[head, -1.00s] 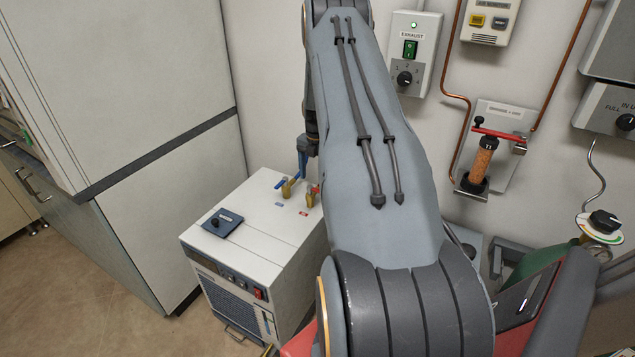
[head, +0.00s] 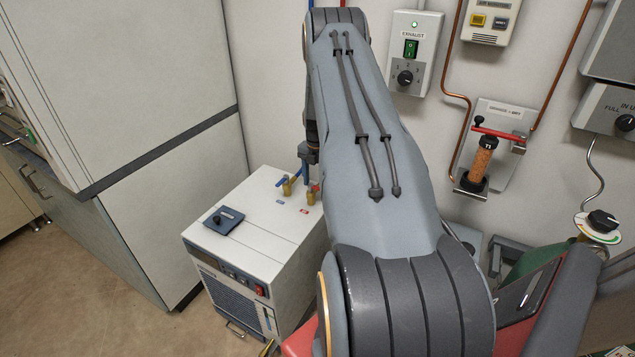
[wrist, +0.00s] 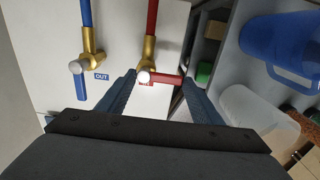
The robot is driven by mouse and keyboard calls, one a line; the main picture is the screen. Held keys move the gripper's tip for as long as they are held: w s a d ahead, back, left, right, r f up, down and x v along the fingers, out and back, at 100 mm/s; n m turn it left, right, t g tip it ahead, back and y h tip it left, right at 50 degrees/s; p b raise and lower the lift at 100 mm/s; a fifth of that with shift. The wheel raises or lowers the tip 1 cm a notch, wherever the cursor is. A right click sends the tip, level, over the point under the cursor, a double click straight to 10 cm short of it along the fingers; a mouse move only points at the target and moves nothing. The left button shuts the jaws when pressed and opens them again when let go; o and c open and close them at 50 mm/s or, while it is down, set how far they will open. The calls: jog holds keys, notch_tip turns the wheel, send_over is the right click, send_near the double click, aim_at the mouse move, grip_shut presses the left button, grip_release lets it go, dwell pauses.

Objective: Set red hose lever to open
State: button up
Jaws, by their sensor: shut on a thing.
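The red hose lever (wrist: 165,79) shows in the wrist view on a brass valve (wrist: 149,49) under a red hose (wrist: 152,15). It points right, crosswise to its hose. My gripper (wrist: 158,82) has a finger at each end of the lever and is shut on it. A label below the lever is mostly covered. The blue lever (wrist: 81,86) on the other brass valve (wrist: 91,53) points down, in line with its blue hose, beside an OUT label (wrist: 101,77). In the head view my arm hides most of the red lever.
The valves stand on the white chiller box (head: 255,200), with a dark knob panel (head: 223,220) near its front. A tall cabinet (head: 120,90) stands to the left. In the wrist view a blue jug (wrist: 280,45) and a clear container (wrist: 250,110) are on the right.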

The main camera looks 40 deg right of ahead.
jog(key=shift+s+m, duration=0.1)
jog(key=shift+m, duration=0.2)
jog(key=a+m+b, duration=0.1)
jog(key=m+b, duration=0.1)
jog(key=m, duration=0.3)
jog(key=w+a+m+b, duration=0.1)
jog(key=m+b, duration=0.2)
jog(key=m, duration=0.3)
jog(key=a+m+b, duration=0.1)
jog(key=m+b, duration=0.2)
jog(key=m, duration=0.3)
jog(key=shift+w+a+f, duration=0.1)
jog(key=shift+w+a, duration=0.15)
jog(key=shift+a, duration=0.1)
jog(key=shift+m, duration=0.3)
jog(key=o, duration=1)
jog(key=shift+o, duration=0.2)
jog(key=shift+w, duration=0.1)
